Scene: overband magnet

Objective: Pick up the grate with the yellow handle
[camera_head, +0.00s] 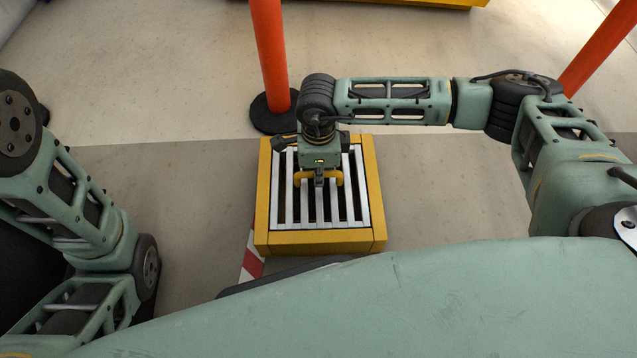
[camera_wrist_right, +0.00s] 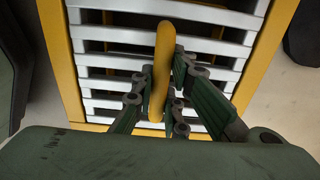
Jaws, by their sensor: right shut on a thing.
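The grate (camera_head: 312,212) has pale metal bars and lies inside a yellow frame (camera_head: 320,242) on the floor. Its yellow handle (camera_head: 334,180) stands up near the middle of the bars. My right gripper (camera_head: 319,180) is above the grate and shut on the handle. In the right wrist view the yellow handle (camera_wrist_right: 162,60) runs between the two fingers of the right gripper (camera_wrist_right: 160,90), with the bars (camera_wrist_right: 110,60) behind it. The grate appears level within the frame; I cannot tell whether it is lifted. My left arm shows at the left, but its gripper is out of view.
An orange post (camera_head: 269,50) on a black round base (camera_head: 262,120) stands just behind the frame. Another orange post (camera_head: 600,48) is at the upper right. Red and white striped marking (camera_head: 251,262) shows at the frame's lower left. Floor left of the frame is clear.

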